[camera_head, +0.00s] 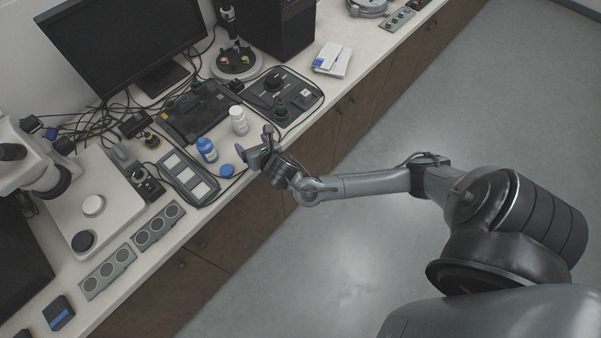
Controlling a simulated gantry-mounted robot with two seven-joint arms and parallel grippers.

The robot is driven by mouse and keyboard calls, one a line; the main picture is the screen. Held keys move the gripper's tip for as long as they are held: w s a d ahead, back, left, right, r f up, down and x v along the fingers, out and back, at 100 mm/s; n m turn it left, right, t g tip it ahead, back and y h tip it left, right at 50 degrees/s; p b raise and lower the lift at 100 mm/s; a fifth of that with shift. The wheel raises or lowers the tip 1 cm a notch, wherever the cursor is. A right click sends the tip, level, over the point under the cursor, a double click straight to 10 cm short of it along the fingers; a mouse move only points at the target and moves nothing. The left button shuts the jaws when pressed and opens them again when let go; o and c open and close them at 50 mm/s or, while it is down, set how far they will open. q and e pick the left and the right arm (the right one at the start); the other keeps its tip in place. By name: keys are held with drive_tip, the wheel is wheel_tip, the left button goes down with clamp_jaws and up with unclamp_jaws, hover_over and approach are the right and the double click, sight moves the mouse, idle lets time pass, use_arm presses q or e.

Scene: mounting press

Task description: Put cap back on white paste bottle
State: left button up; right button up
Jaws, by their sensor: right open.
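A white bottle (239,121) stands upright on the bench, near its front edge. A blue bottle with a pale label (207,150) stands upright to its left and nearer. A round blue cap (227,170) lies on the bench just in front of the blue bottle. Whether the white bottle's mouth is bare is too small to tell. My right gripper (257,147) is open at the bench's front edge, to the right of the blue cap and nearer than the white bottle. It looks apart from both and empty. My left gripper is not in view.
A flat panel with pale pads (188,177) lies left of the blue cap. A black device with a knob (282,94) lies behind the white bottle. A monitor (125,45), cables and a microscope (40,165) crowd the back and left. Bare bench surrounds the bottles.

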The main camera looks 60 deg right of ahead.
drive_tip(key=s+a+f+m+g+y, duration=0.4)
drive_tip(key=s+a+m, duration=0.8)
drive_tip(key=m, duration=0.1)
drive_tip(key=s+r+m+g, duration=0.1)
drive_tip(key=s+m+g, duration=0.1)
drive_tip(key=s+m, duration=0.5)
drive_tip(key=s+a+r+m+g+y, duration=0.1)
drive_tip(key=s+r+m+g, duration=0.1)
drive_tip(key=s+m, duration=0.5)
drive_tip(key=shift+s+r+m, duration=0.25)
drive_tip(key=shift+s+m, duration=0.15)
drive_tip(key=shift+s, duration=0.2)
